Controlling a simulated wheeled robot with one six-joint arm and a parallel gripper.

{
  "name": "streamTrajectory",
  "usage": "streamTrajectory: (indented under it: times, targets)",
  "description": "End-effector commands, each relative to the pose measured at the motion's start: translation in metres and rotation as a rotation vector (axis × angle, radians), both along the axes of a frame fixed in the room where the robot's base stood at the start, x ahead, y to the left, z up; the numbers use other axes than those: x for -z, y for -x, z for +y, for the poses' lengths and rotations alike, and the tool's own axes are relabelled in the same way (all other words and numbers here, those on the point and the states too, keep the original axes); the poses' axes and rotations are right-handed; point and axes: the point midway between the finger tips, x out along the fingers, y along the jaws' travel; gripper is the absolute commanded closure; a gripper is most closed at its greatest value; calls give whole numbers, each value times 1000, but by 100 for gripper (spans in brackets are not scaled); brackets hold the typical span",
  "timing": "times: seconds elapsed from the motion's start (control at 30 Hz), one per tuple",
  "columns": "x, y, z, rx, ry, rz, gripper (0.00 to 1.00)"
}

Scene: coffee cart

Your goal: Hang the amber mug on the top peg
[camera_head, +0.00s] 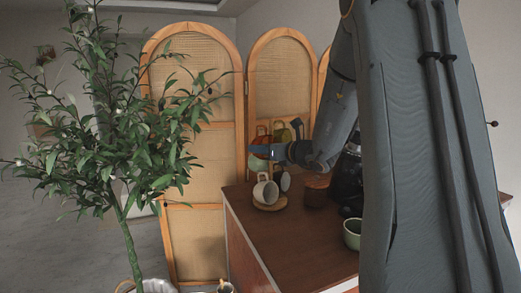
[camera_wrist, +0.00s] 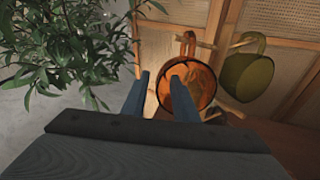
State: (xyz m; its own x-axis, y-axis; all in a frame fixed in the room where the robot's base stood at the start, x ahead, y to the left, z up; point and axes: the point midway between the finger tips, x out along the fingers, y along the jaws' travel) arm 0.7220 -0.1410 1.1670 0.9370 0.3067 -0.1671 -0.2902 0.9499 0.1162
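The amber mug (camera_wrist: 205,88) is clear orange glass and shows in the wrist view, its mouth facing the camera and its handle at the top by a wooden peg (camera_wrist: 208,45). I cannot tell whether the handle is around that peg. My gripper (camera_wrist: 160,75) has its fingers apart; the right finger overlaps the mug's mouth, and the left one is outside its left wall with a gap. In the head view my gripper (camera_head: 258,150) is in front of the amber mug (camera_head: 262,131), covering part of it. Another peg (camera_wrist: 155,7) shows higher up.
An olive mug (camera_wrist: 246,75) hangs right of the amber one. A cream mug (camera_head: 265,190) is above a round wooden base (camera_head: 270,204) on the brown counter (camera_head: 300,235). A green cup (camera_head: 352,234) stands nearer. A leafy plant (camera_head: 125,150) is at left, before a folding screen (camera_head: 205,240).

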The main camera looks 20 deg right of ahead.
Motion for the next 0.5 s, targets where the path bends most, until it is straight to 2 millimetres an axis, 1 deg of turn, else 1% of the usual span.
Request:
streamTrajectory:
  times: [0.17, 0.27, 0.5]
  targets:
    - [-1, 6, -3, 1, 0, -1, 73]
    - [-3, 19, -8, 3, 1, -1, 73]
    - [-9, 56, -20, 3, 1, -1, 73]
